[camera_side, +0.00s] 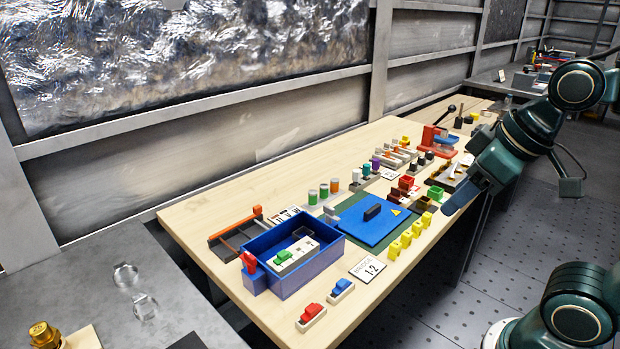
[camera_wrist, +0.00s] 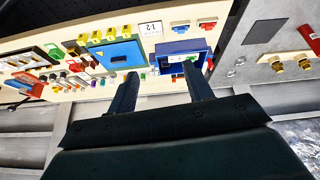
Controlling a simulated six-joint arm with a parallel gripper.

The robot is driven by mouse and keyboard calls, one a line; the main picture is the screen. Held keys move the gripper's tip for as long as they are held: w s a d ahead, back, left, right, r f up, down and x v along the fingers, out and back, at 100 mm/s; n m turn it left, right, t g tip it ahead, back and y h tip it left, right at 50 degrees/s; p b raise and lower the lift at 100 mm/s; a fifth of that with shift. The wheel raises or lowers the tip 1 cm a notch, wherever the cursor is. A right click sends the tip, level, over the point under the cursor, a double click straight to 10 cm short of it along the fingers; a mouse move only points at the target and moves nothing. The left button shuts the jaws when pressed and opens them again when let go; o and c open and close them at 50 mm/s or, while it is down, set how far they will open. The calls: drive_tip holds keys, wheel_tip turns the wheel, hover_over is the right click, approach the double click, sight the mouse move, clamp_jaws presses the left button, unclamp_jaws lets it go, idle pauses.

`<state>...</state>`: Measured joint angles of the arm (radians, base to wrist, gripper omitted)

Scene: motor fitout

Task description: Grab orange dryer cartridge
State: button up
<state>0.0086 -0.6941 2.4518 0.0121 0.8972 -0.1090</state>
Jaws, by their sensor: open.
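Three small upright cylinders stand in a row on a light base behind the blue panel in the side view. My gripper (camera_side: 450,206) is above the right front edge of the table, well apart from the cylinders. In the wrist view my gripper (camera_wrist: 160,73) is open, with nothing seen between its fingers. The cartridge is too small to make out surely there.
A blue open box (camera_side: 330,257) with a white block inside stands at the front left. A blue panel (camera_side: 368,226) on a green mat lies beside it. Yellow blocks (camera_side: 405,238) line the front edge. A red lever press (camera_side: 437,138) stands at the far end.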

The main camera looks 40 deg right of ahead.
drive_tip(key=w+d+r+n+h, duration=0.1)
drive_tip(key=w+d+n, duration=0.25)
drive_tip(key=w, duration=0.45)
drive_tip(key=w+d+r+n+g, duration=0.1)
drive_tip(key=w+d+n, duration=0.1)
drive_tip(key=w+n, duration=0.4)
drive_tip(key=w+d+r+n+h, duration=0.15)
drive_tip(key=w+n, duration=0.25)
drive_tip(key=w, duration=0.5)
drive_tip(key=w+d+f+n+g, duration=0.1)
drive_tip(key=w+d+f+n, duration=1.1)
drive_tip(key=w, duration=0.5)
wheel_tip(320, 180, down, 3)
drive_tip(key=shift+d+r+h, duration=0.1)
drive_tip(key=shift+d+h, duration=0.15)
drive_tip(key=shift+h, duration=0.1)
drive_tip(key=shift+w+n, duration=0.15)
drive_tip(key=shift+n, duration=0.1)
hover_over(335, 180)
drive_tip(key=s+a, duration=0.2)
wheel_tip(335, 180, down, 8)
drive_tip(key=shift+w+d, duration=0.15)
drive_tip(key=shift+w, duration=0.05)
drive_tip(key=shift+x, duration=2.6)
